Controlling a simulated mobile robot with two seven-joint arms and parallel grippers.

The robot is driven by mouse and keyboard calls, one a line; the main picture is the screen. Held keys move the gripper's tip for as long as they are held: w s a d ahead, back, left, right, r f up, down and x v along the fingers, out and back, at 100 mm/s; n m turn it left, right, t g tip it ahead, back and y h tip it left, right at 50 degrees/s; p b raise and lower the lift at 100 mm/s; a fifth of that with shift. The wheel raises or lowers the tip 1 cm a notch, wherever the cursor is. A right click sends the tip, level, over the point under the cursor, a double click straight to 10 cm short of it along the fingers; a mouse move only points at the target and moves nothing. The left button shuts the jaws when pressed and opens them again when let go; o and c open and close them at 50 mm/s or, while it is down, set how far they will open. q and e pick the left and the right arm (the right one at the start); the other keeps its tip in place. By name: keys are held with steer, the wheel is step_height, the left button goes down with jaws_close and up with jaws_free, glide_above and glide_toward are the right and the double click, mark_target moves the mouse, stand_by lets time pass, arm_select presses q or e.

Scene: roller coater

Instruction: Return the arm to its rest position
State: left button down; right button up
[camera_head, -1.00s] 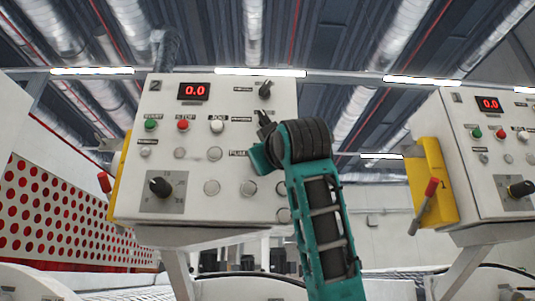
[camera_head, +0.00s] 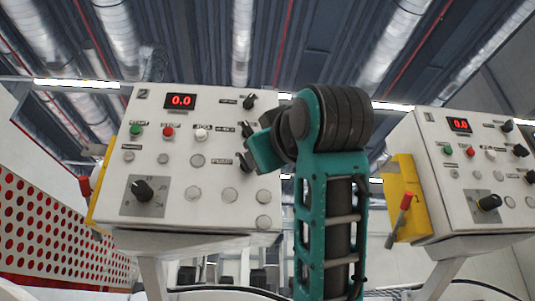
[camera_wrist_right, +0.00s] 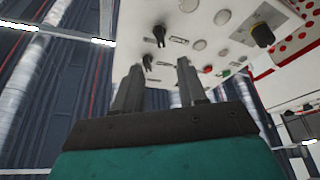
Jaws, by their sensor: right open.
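My right arm (camera_head: 332,215), teal and black, rises in the head view in front of the gap between two control panels. Its teal wrist part (camera_head: 264,152) overlaps the right edge of the left panel (camera_head: 215,215); the fingers cannot be made out clearly there. In the right wrist view my right gripper (camera_wrist_right: 159,66) is open, its two dark fingers apart with nothing held between them. They point toward the panel face, near a black knob (camera_wrist_right: 148,62). Whether they touch it cannot be told. My left gripper is not in view.
The left panel has a red display (camera_head: 181,101), buttons and a large black knob (camera_head: 142,190). The right panel (camera_head: 455,205) stands close to the arm, with a red-handled lever (camera_head: 402,212) on a yellow side plate. A red-dotted perforated guard (camera_head: 50,235) is at left.

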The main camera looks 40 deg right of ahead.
steer(key=shift+w, duration=0.1)
stand_by(0.4)
steer(key=w+a+f+n+g+y, duration=0.1)
steer(key=w+a+f+n+y, duration=0.1)
steer(key=w+f, duration=0.85)
steer(key=w+a+f+n+g+y, duration=0.1)
steer(key=w+a+f+y, duration=0.15)
steer(key=w+f, duration=0.85)
step_height(320, 180, down, 27)
steer(key=w+a+g+y, duration=0.2)
steer(key=w+y, duration=0.1)
steer(key=s+a+f+g+y, duration=0.15)
steer(key=s+f, duration=0.35)
steer(key=f, duration=0.7)
steer(key=s+f+g, duration=0.2)
steer(key=s+f, duration=0.3)
steer(key=f, duration=0.7)
steer(key=s+f+m+g, duration=0.1)
steer(key=s+f, duration=0.7)
steer(key=s, duration=0.2)
steer(key=s+f+m+g, duration=0.1)
steer(key=s+f+m, duration=0.1)
steer(key=s+f, duration=0.6)
steer(key=s+a, duration=0.1)
steer(key=s, duration=0.1)
steer(key=shift+s+p, duration=0.3)
steer(key=shift+s, duration=0.05)
